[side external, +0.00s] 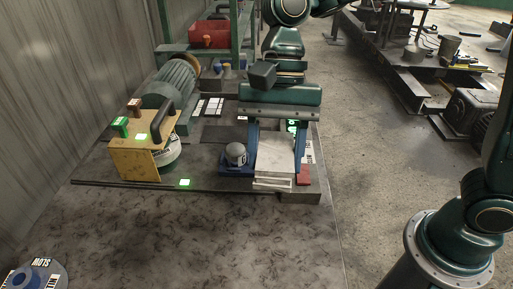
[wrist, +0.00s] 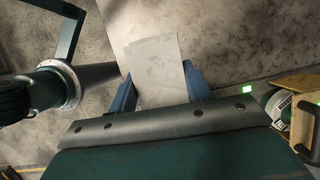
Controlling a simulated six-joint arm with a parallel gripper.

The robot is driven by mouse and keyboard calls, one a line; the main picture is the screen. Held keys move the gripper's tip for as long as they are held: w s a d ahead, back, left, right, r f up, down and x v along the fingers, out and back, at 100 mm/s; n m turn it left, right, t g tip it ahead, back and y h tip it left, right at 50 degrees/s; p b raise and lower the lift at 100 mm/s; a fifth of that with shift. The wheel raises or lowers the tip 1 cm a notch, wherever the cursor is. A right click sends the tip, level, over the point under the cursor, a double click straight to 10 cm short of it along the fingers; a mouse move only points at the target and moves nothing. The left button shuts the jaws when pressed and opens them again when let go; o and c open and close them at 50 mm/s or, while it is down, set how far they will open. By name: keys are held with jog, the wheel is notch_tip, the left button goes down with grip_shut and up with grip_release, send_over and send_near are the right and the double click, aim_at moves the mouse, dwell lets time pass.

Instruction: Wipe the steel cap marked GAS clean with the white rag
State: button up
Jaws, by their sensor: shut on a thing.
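The steel cap (side external: 236,152) is a small grey dome on a blue base (side external: 237,171), left of my gripper in the side view. Its marking is too small to read, and I cannot tell how dirty it is. My gripper (side external: 275,158) has blue fingers shut on the white rag (side external: 274,146). The rag spans between the fingers and hangs down. In the wrist view the rag (wrist: 155,55) reaches out past the fingertips of my gripper (wrist: 158,76). The cap is apart from the rag and does not show in the wrist view.
Folded white layers (side external: 272,184) lie below the rag beside a red block (side external: 303,175). A yellow bracket (side external: 133,160) and a green motor (side external: 170,85) stand at left. A dark bar (side external: 130,184) runs along the front.

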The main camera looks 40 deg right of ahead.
jog(key=w+d+f, duration=0.2)
jog(key=w+d, duration=0.1)
jog(key=w, duration=0.6)
jog(key=w+d+f, duration=0.2)
jog(key=w+d, duration=0.1)
jog(key=w, duration=0.6)
jog(key=shift+w+f, duration=0.35)
jog(key=shift+f, duration=0.1)
